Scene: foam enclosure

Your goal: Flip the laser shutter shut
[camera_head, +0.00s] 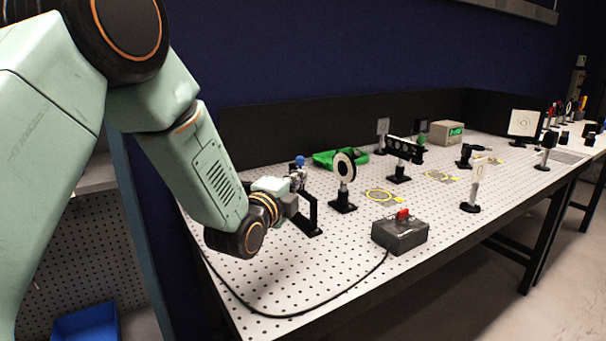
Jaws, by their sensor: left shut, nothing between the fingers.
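My left gripper (296,184) reaches in from the left over the perforated table and is shut, with nothing in its fingers. Its fingertips are small and partly merged with a black bracket-like mount (308,217) right behind them. A small blue knob (300,160) shows just above the fingertips. I cannot tell whether the gripper touches the mount or the knob. No part is clearly recognisable as the laser shutter; it may be this mount, partly hidden by my gripper. A dark grey box (400,238) with a red switch (403,214) stands to the right. My right gripper is out of view.
The perforated table (290,280) has a round optic on a stand (344,168), a black mount (404,152), a white card on a post (476,180) and a green tray (338,158). A black cable (300,317) curves along the front. The front-left tabletop is otherwise clear.

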